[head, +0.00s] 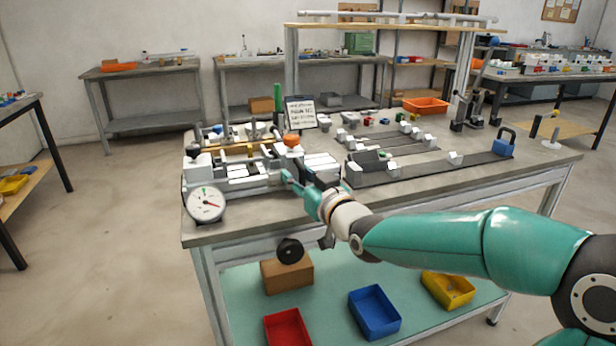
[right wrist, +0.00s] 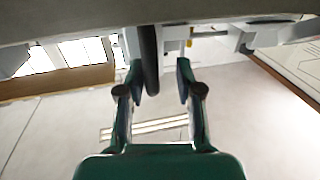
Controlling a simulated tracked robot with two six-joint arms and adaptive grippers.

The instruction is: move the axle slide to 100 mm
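The grey and white frame jig (head: 235,182) stands on the left part of the bench, with a round dial (head: 206,204) at its front corner. I cannot make out for certain which of its blocks is the axle slide, and no scale can be read. My right gripper (head: 296,180) is at the jig's front right end. In the right wrist view, my right gripper (right wrist: 158,70) is open, its fingers either side of a thin dark wheel (right wrist: 149,62). The wheel is nearer the left finger; contact is unclear. My left gripper is not in view.
A long dark rail (head: 430,170) with white blocks and a blue handle (head: 505,143) lies right of the jig. A small sign (head: 300,112) stands behind the jig. Red (head: 288,328), blue (head: 374,312) and yellow (head: 447,289) bins sit on the lower shelf.

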